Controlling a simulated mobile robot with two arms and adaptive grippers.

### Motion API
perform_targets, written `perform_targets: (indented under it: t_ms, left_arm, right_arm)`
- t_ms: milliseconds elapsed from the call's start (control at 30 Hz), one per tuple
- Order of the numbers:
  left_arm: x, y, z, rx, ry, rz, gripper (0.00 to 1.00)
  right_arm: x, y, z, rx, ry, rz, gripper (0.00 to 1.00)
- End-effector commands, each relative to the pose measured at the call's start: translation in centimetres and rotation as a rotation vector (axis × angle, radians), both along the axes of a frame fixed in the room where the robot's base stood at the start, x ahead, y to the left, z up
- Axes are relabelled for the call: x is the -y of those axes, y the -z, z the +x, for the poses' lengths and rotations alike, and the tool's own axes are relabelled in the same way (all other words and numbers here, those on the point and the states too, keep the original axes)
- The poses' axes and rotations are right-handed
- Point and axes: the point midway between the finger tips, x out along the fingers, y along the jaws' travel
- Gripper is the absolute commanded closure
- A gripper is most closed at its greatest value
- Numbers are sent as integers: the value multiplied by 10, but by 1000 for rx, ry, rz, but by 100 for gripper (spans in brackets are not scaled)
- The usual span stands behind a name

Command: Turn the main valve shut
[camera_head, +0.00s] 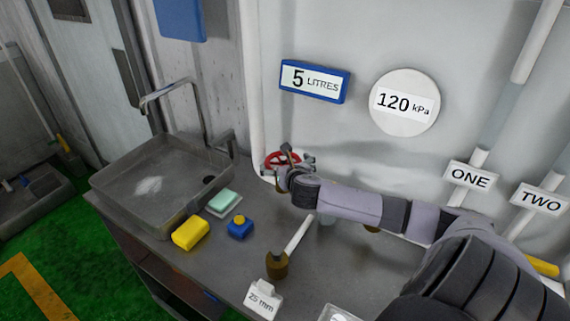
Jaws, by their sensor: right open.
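The main valve looks to be the red handwheel (271,161) low on the back wall, at the foot of a white vertical pipe. My right arm reaches in from the lower right across the counter. My right gripper (295,155) is open at the wheel, its fingers overlapping the wheel's right side in the picture. I cannot tell whether they touch it. The gripper hides part of the wheel and the pipe fitting. My left gripper is not in view.
On the counter (225,262) are a sink (140,190) with a tap, a yellow sponge (191,233), a green soap bar (224,200), a blue container (240,228), a brush-like tool (298,235) and a "25 mm" label (262,300).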

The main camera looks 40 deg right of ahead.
Motion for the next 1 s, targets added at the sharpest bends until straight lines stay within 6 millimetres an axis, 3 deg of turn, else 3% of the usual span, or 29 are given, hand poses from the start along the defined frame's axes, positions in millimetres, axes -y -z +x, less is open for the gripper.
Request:
perform_targets:
  t_ms: [67,533,1000]
  left_arm:
    - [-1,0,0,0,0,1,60]
    - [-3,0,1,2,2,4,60]
    - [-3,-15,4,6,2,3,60]
  right_arm:
    - [0,0,0,0,0,0,1]
    - [0,0,0,0,0,1,32]
    - [-4,-4,3,3,125,6,33]
